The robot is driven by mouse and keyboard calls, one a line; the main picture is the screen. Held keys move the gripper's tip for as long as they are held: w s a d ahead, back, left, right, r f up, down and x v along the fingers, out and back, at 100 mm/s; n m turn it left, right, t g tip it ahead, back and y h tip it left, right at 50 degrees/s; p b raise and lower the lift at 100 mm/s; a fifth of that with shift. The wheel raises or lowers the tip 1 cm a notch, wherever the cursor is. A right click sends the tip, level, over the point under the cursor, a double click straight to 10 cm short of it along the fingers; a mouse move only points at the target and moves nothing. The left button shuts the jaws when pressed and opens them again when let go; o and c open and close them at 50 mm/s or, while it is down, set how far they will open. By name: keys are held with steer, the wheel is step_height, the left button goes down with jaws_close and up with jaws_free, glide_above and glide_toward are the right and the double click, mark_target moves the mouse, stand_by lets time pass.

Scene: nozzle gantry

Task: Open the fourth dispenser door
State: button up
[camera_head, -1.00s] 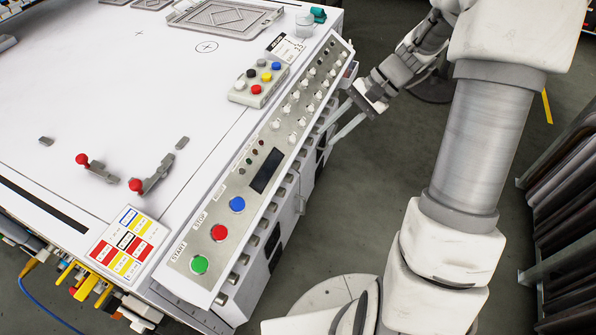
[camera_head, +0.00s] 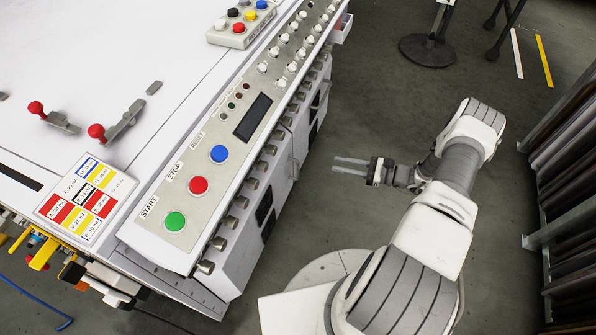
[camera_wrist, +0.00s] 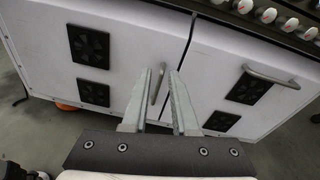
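The white cabinet front below the control panel carries doors with black vents. In the wrist view, a left door (camera_wrist: 122,52) has a slanted bar handle (camera_wrist: 157,86), seen between my fingers. A right door (camera_wrist: 228,65) beyond a seam has a bar handle (camera_wrist: 270,78). Both look shut; I cannot tell which is the fourth. My gripper (camera_head: 335,164) is open and empty, its fingers pointing at the cabinet with floor between in the head view. It also shows in the wrist view (camera_wrist: 167,72). The fingers hide a little of the left door.
The control panel (camera_head: 205,150) with buttons and knobs overhangs the doors. A small piece (camera_head: 342,28) juts out at the cabinet's far end. A stand with a round base (camera_head: 427,50) and a dark rack (camera_head: 570,190) stand on the right. Floor (camera_head: 350,110) beside the cabinet is clear.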

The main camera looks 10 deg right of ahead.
step_height(320, 180, down, 10)
steer(key=s+m+t+h+b, duration=0.1)
steer(key=s+m+t+b, duration=0.15)
steer(key=m+t, duration=0.2)
steer(key=b, duration=0.3)
glide_above(298, 179)
steer(key=shift+w+f, duration=0.2)
steer(key=shift+w, duration=0.1)
jaws_close()
stand_by(0.8)
